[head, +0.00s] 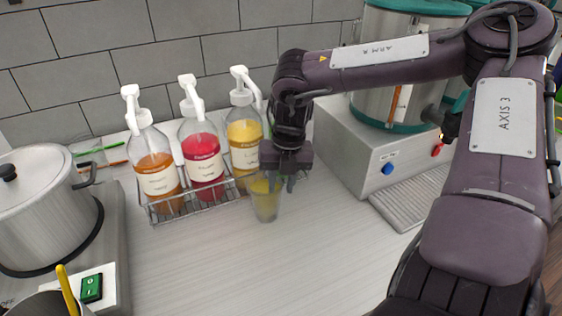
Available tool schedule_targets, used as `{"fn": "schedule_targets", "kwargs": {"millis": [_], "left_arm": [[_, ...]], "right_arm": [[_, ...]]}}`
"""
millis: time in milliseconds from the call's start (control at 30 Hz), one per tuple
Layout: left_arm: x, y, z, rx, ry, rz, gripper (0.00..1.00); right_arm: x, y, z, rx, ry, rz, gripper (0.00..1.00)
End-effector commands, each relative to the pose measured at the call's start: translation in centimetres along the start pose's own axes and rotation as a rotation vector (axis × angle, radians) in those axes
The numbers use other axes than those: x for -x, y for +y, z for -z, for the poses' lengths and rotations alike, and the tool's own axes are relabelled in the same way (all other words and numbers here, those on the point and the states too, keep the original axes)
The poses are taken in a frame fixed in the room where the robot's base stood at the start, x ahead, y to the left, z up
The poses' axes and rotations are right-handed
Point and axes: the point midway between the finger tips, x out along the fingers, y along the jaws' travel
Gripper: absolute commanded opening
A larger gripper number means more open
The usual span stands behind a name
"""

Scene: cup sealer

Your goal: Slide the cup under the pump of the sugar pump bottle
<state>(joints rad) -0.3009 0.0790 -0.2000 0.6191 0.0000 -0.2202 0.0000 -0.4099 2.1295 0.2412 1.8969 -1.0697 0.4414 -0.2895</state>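A clear cup (265,206) with yellow-green in its upper part stands upright on the counter, in front of the rack's right end. My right gripper (281,184) points down at the cup's rim, its fingers over the cup's upper right side. Whether they clamp it cannot be told. Three pump bottles stand in a wire rack: an orange one (157,176), a red one (204,160) and a yellow one (245,141) nearest the gripper. The labels are too small to read, so I cannot tell which holds sugar. My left gripper is out of view.
The wire rack (168,216) has a low front rail beside the cup. A grey machine (372,163) with a blue button and a drip tray (408,200) stands at right. A lidded pot (38,215) is at left. The front middle counter is clear.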

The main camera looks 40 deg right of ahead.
Motion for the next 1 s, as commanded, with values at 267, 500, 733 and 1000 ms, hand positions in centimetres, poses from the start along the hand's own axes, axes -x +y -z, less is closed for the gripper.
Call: {"fn": "schedule_targets", "kwargs": {"millis": [267, 500, 733, 1000], "left_arm": [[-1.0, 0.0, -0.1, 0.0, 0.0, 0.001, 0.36], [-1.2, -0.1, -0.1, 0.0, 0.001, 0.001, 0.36], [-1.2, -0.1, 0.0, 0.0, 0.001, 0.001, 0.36], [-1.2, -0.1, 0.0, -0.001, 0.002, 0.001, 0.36]], "right_arm": [[4.7, 0.0, -0.1, -0.001, -0.006, -0.003, 0.28], [6.8, 0.0, 0.0, -0.001, -0.001, -0.002, 0.28], [7.0, 0.0, 0.0, -0.001, -0.001, -0.002, 0.28], [7.0, 0.0, 0.0, -0.001, 0.0, -0.002, 0.28]]}}
